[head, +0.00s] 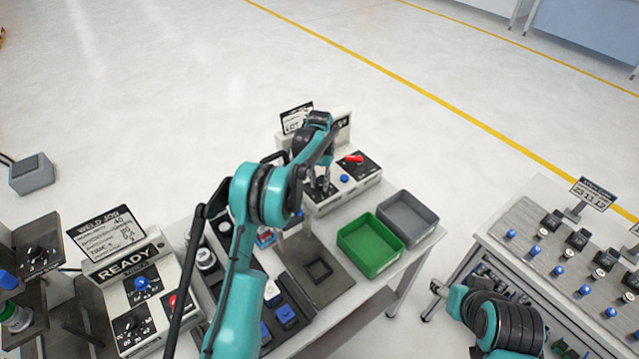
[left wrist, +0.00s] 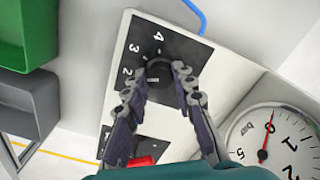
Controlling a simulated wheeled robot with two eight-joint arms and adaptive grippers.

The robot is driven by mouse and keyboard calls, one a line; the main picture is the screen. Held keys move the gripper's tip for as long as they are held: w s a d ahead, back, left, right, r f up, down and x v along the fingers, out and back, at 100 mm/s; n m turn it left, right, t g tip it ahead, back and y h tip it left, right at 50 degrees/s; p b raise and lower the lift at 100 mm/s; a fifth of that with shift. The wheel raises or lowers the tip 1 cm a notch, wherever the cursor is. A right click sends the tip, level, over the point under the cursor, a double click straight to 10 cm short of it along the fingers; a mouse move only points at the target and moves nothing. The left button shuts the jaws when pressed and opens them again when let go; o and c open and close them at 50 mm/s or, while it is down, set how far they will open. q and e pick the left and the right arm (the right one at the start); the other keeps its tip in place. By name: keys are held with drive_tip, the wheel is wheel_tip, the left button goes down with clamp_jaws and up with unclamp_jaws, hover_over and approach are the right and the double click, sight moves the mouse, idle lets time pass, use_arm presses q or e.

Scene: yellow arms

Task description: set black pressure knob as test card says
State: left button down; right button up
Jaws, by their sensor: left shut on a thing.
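The black pressure knob (left wrist: 158,70) sits on a dark scale with the numerals 2, 3 and 4 in the left wrist view. My left gripper (left wrist: 157,80) has its fingers on either side of the knob and is shut on it. In the head view my left gripper (head: 322,185) is at the white test panel (head: 340,200), and my arm hides the knob. A pressure gauge (left wrist: 275,145) marked "bar", with a red needle, is at lower right in the left wrist view. The test card (head: 297,119) stands behind the panel; only "LOT" is readable. My right gripper is not clear at lower right.
A red switch handle (head: 353,158) and a blue button (head: 344,178) are on the same panel. A green bin (head: 370,244) and a grey bin (head: 408,217) stand to its right. The READY weld panel (head: 135,285) is at left. Another bench (head: 520,235) is at right.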

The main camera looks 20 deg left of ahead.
sight(320, 184)
idle(0.5)
use_arm(q)
drive_tip(key=c, duration=1.2)
unclamp_jaws()
wheel_tip(320, 184, up, 12)
